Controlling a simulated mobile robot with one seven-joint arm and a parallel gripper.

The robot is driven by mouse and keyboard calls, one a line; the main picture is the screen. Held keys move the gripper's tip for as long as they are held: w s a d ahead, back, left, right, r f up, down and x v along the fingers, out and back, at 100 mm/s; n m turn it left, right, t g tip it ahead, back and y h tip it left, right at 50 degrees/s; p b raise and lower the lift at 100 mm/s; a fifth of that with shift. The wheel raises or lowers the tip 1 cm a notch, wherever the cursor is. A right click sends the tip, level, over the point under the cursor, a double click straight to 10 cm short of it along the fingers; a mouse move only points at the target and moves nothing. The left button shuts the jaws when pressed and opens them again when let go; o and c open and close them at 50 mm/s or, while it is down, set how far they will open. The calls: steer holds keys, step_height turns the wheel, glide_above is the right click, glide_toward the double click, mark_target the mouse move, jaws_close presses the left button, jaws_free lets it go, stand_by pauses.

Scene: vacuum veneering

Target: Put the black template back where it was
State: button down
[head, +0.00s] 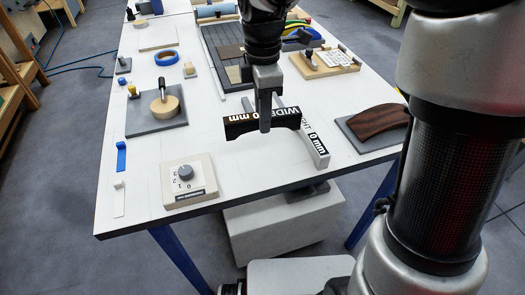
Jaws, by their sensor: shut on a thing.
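A dark brown curved piece (378,121) lies on a grey plate at the right. A dial box (188,180) is at the front left. A grey plate with a wooden knob (165,106) stands further left.

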steer(key=shift+w+a+f+n, duration=0.15)
steer(key=shift+a+n, duration=0.1)
steer(key=shift+n, duration=0.15)
step_height(320, 180, down, 9)
steer(key=shift+f+b, duration=0.15)
steer(key=shift+b, duration=0.9)
steer(key=shift+f, duration=0.15)
steer(key=c, duration=1.5)
jaws_free()
